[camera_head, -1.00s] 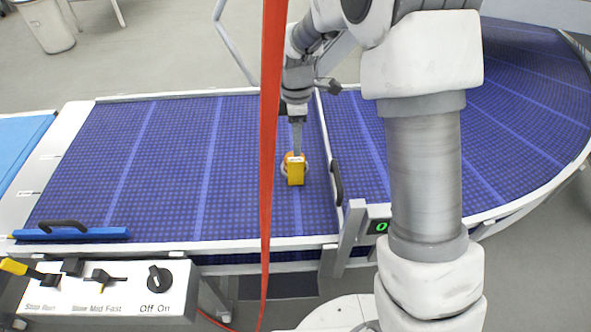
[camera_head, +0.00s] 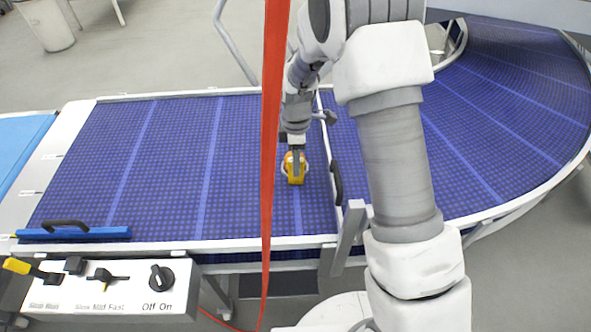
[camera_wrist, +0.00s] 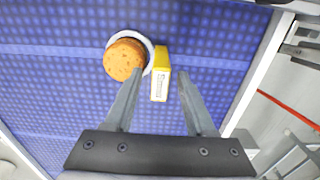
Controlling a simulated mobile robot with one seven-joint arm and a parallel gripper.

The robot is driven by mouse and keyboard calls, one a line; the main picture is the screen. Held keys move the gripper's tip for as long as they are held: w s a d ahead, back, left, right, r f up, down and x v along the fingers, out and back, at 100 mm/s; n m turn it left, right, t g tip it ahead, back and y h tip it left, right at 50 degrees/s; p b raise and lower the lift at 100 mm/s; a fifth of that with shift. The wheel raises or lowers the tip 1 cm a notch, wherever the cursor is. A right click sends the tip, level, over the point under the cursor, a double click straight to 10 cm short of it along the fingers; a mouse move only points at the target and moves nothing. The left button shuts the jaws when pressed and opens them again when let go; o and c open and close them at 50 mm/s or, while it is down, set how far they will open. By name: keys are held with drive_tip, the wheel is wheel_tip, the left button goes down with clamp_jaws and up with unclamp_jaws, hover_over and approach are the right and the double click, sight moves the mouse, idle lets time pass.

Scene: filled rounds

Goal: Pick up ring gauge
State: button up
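A pale ring (camera_wrist: 151,53), which looks like the ring gauge, lies on the blue belt in the wrist view. A round, speckled orange piece (camera_wrist: 123,60) sits in it or on it and hides much of it. A yellow block with a printed label (camera_wrist: 161,78) stands close against its right side. My gripper (camera_wrist: 160,73) is open and empty above them, its left fingertip by the ring's near right edge and the block between the fingers. In the head view my gripper (camera_head: 297,163) partly covers the yellow block (camera_head: 295,178) and the ring.
The belt (camera_head: 165,170) is clear to the left, apart from a blue bar with a black handle (camera_head: 72,232). A rail with a black handle (camera_head: 337,182) stands close on the right. A red strip (camera_head: 270,130) hangs in front. A control box (camera_head: 105,288) is at the front left.

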clamp_jaws()
idle(1.2)
